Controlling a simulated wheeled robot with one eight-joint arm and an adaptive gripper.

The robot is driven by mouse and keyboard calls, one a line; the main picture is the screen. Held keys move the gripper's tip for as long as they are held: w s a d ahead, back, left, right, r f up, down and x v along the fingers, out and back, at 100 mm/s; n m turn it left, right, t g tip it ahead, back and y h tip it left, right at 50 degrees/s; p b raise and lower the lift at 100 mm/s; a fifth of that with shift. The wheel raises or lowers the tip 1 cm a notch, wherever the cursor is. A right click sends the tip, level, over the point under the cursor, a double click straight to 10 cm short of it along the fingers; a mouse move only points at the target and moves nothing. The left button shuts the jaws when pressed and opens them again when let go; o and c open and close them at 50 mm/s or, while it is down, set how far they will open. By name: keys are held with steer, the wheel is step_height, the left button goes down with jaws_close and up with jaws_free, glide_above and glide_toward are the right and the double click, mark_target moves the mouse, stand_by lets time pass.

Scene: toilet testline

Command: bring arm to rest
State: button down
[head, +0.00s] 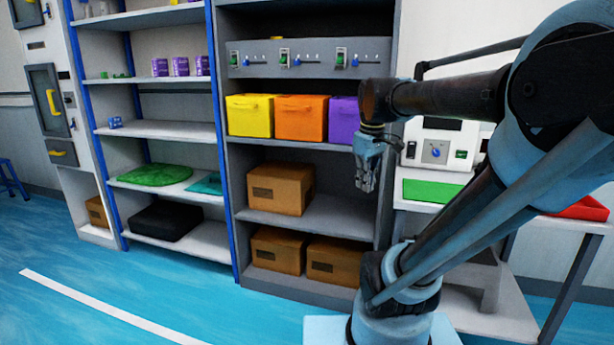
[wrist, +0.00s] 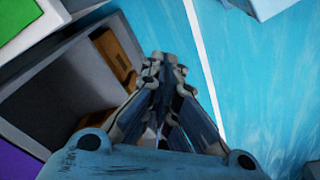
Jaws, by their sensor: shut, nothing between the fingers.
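My gripper (head: 367,178) hangs below the end of my raised, folded arm in the head view, pointing down. It is in front of the right side of the grey shelf unit. In the wrist view my gripper (wrist: 162,72) has its fingers together, with nothing held between them. Blue floor and part of the shelf unit lie beyond the fingertips there.
The grey shelf unit (head: 233,175) holds yellow (head: 250,116), orange (head: 301,118) and purple (head: 344,119) bins and cardboard boxes (head: 280,188). A blue-posted rack (head: 170,131) stands left. The floor (head: 130,285) at left is open.

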steer(key=s+d+f+m, duration=0.1)
steer(key=s+f+m, duration=0.2)
steer(key=s+f, duration=0.2)
steer(key=s+d+f+m, duration=0.1)
steer(key=s+f+m, duration=0.3)
steer(key=f, duration=0.7)
steer(key=shift+s+d+f+t, duration=0.2)
steer(key=shift+s+f+t, duration=0.1)
steer(key=shift+s, duration=0.8)
steer(key=shift+w+f, duration=0.15)
steer(key=shift+w, duration=0.3)
